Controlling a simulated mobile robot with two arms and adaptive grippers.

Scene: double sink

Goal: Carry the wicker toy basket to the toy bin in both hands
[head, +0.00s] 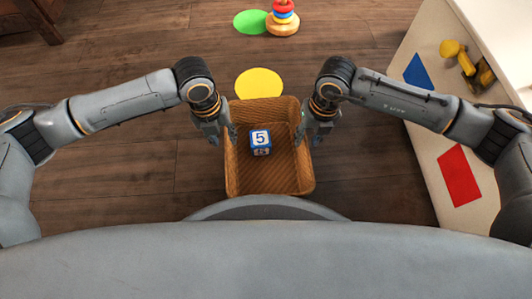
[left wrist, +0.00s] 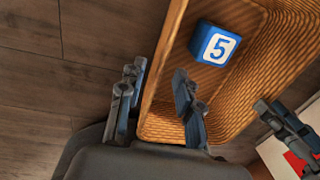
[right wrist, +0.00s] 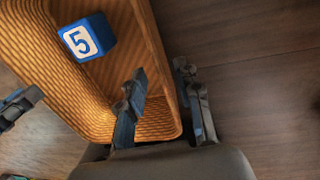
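The wicker toy basket (head: 309,180) is in front of my base in the head view, with a blue and white number block (head: 260,142) inside. My left gripper (head: 223,134) is at its left wall. In the left wrist view, the open left fingers (left wrist: 157,90) stand either side of that wall, one inside and one outside, with gaps visible. My right gripper (head: 310,135) is at the right wall. In the right wrist view its open fingers (right wrist: 160,82) likewise straddle the wall. I see no toy bin.
A yellow disc (head: 258,83) lies just beyond the basket. A green disc (head: 251,22) and a ring stacker (head: 283,18) are farther back. A pale surface (head: 425,135) at right carries a blue triangle, a red shape and a yellow toy. The wooden floor at left is clear.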

